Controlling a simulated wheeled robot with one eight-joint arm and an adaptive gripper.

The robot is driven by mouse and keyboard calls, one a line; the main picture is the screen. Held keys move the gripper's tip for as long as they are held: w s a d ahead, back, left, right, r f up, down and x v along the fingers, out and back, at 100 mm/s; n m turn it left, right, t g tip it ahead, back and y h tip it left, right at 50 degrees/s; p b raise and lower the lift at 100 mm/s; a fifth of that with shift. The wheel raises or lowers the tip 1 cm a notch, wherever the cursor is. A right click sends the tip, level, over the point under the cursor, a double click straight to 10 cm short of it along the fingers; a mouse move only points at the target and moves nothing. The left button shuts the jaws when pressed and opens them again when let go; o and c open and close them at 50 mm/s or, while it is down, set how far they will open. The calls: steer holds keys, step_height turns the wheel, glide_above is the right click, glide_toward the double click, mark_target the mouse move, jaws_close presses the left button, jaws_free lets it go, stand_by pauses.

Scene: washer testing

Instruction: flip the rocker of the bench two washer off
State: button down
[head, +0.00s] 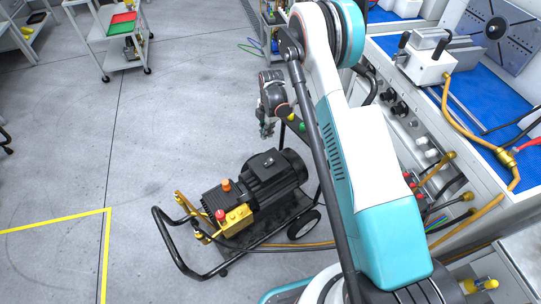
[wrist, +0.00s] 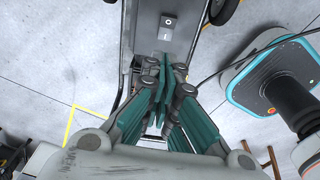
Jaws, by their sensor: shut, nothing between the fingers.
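The bench two washer (head: 270,178) is a black motor and pump unit with yellow fittings on a wheeled frame, standing on the floor in the head view. I cannot tell which side of the rocker is pressed. My gripper (wrist: 167,70) is shut and empty, its fingertips apart from the rocker in the picture, toward the lower edge. In the head view my gripper (head: 267,132) hangs above the far end of the motor.
A workbench with a blue mat (head: 482,125), gauges and yellow hoses stands on the right. A hose (head: 300,246) runs from the washer along the floor. A trolley with red and green trays (head: 122,22) stands at the back left. The floor left of the washer is clear.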

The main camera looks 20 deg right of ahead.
steer(key=shift+s+f, duration=0.15)
steer(key=shift+f, duration=0.7)
steer(key=shift+f, duration=0.1)
steer(key=b, duration=0.4)
glide_above(268, 161)
steer(key=a, duration=0.1)
steer(key=f, duration=0.9)
steer(key=shift+s+f, duration=0.25)
steer(key=shift+f, duration=0.15)
steer(key=shift+w+d+f+b, duration=0.1)
steer(key=shift+d+f+b, duration=0.15)
steer(key=shift+f, duration=0.35)
steer(key=shift+w+d+f+b, duration=0.1)
steer(key=shift+d+f+b, duration=0.15)
steer(key=shift+f, duration=0.3)
steer(key=shift+w+d+f+b, duration=0.1)
steer(key=shift+d+f+b, duration=0.2)
steer(key=shift+f, duration=0.3)
